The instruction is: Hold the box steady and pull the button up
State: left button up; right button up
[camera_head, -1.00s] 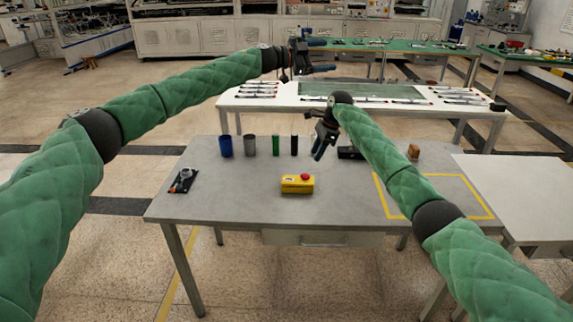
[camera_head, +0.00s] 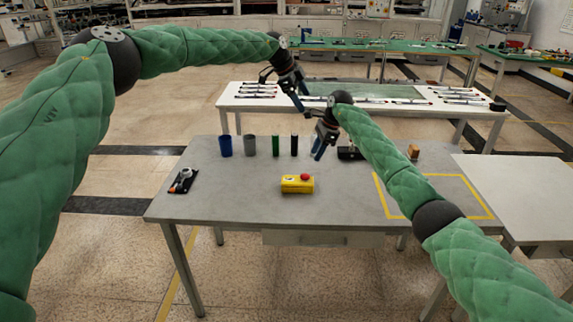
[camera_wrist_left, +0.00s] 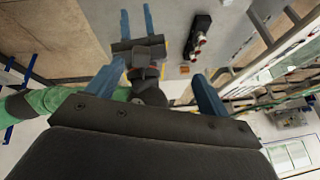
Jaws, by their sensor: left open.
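The yellow box (camera_head: 291,187) sits on the grey table near its front edge. The red button (camera_head: 306,177) is on the top of the box, toward its right side. My left gripper (camera_head: 293,95) is open and empty, high beyond the table's back edge in the head view. Its two spread blue fingers also show in the left wrist view (camera_wrist_left: 157,88). My right gripper (camera_head: 317,150) hangs above the back of the table, up and right of the box. In the left wrist view its fingers (camera_wrist_left: 137,22) stand apart with nothing between them. Neither gripper touches the box.
A blue cup (camera_head: 225,146), a grey cup (camera_head: 249,146), a green cylinder (camera_head: 275,146) and a black cylinder (camera_head: 294,145) stand behind the box. A black device (camera_head: 183,180) lies at left. A brown block (camera_head: 413,151) stands at right. The table around the box is clear.

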aim_at(286, 179)
pick_arm(q)
jog(key=s+a+f+n+y, duration=0.1)
jog(key=f+y, duration=0.1)
jog(key=f, duration=0.6)
jog(key=s+a+f+g+y, duration=0.1)
jog(key=a+f+y, duration=0.1)
jog(key=f, duration=0.6)
jog(key=s+a+f+n+y, duration=0.1)
jog(key=a+f, duration=0.1)
jog(key=f, duration=0.6)
jog(key=shift+s+f+n+y, duration=0.25)
jog(key=shift+f+n+y, duration=0.05)
jog(key=shift+f+y, duration=0.1)
jog(key=shift+f, duration=3.9)
